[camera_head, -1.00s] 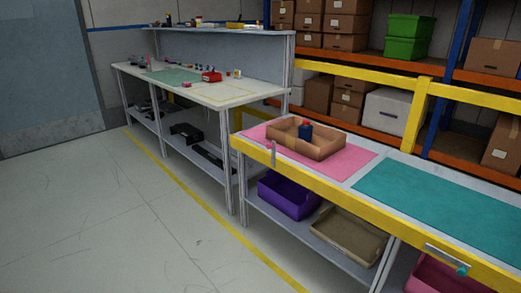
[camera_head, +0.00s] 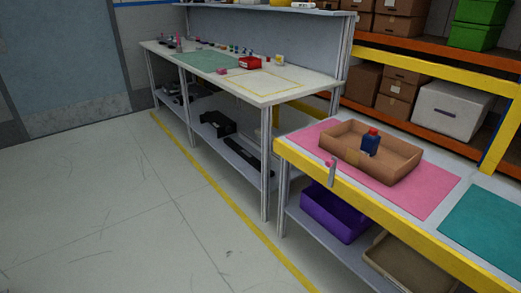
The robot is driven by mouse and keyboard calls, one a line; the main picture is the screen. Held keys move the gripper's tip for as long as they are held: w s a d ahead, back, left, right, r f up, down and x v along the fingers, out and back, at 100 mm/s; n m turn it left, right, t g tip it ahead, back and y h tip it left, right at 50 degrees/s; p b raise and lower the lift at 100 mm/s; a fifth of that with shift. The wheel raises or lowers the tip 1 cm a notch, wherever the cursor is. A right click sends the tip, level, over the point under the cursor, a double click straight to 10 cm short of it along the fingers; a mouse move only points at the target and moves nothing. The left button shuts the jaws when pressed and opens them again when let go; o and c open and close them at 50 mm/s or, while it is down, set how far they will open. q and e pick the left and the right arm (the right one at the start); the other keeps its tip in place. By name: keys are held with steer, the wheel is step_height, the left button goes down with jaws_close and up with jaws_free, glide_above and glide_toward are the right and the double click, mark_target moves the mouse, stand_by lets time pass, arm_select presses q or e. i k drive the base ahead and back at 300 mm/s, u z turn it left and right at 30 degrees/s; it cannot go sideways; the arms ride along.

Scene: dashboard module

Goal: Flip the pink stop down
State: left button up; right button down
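The pink mat (camera_head: 425,200) lies on the near right bench, behind a yellow front rail (camera_head: 360,210). A small grey metal stop (camera_head: 331,172) stands upright at this rail beside the pink mat; the stop itself looks grey, not pink. A brown open tray (camera_head: 400,165) sits on the pink mat, with a dark blue bottle with a red cap (camera_head: 370,142) in it. Neither of my grippers is in view.
The teal mat (camera_head: 485,235) is at the right edge. A purple bin (camera_head: 335,212) and a tan tray (camera_head: 405,268) are on the shelf below. A white workbench (camera_head: 290,90) stands behind to the left. The floor at left is clear.

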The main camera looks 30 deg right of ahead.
mark_target(329, 174)
steer(key=z, duration=0.25)
steer(key=i, duration=1.45)
steer(key=z, duration=0.8)
